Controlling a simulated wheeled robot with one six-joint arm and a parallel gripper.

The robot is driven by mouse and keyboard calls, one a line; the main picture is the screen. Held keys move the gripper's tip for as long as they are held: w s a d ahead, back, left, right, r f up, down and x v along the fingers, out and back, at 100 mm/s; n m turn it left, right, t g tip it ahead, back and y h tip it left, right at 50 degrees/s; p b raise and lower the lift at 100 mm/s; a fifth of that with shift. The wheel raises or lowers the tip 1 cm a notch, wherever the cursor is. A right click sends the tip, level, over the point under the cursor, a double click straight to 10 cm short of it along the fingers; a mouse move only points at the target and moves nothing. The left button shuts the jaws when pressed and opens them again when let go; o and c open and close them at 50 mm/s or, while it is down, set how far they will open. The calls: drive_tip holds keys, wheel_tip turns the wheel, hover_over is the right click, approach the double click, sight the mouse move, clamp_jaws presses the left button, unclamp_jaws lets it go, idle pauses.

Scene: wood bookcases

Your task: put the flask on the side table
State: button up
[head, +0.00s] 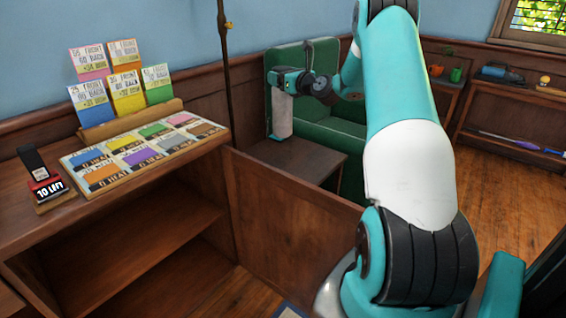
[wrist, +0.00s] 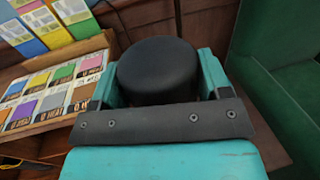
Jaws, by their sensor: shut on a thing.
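The flask (head: 282,117) is a pale grey cylinder, upright, hanging from my gripper (head: 286,82) in the head view. My gripper is shut around its upper part. In the wrist view the flask's round black cap (wrist: 158,70) sits between the two teal fingers (wrist: 160,88). The side table (head: 315,161) is a low dark brown table in front of the green armchair. The flask's lower end is over the table's back left part; I cannot tell whether it touches the top. The rest of the visible tabletop is bare.
A wooden bookcase (head: 170,180) on the left holds a tray of coloured cards (head: 145,150), upright cards and a small red-and-black device (head: 45,188). The green armchair (head: 325,105) stands close behind the table. A thin dark pole (head: 227,90) rises left of the flask.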

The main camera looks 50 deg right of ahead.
sight(283, 134)
wheel_tip(283, 134, down, 20)
drive_tip(key=b, duration=0.2)
drive_tip(key=shift+b, duration=0.4)
drive_tip(key=shift+f, duration=0.2)
drive_tip(key=o, duration=1.5)
drive_tip(key=shift+r, duration=0.15)
drive_tip(key=s+a+b, duration=0.1)
drive_tip(key=s+b, duration=0.8)
drive_tip(key=s, duration=0.2)
drive_tip(key=shift+s+a, duration=0.2)
drive_tip(key=shift+s, duration=0.2)
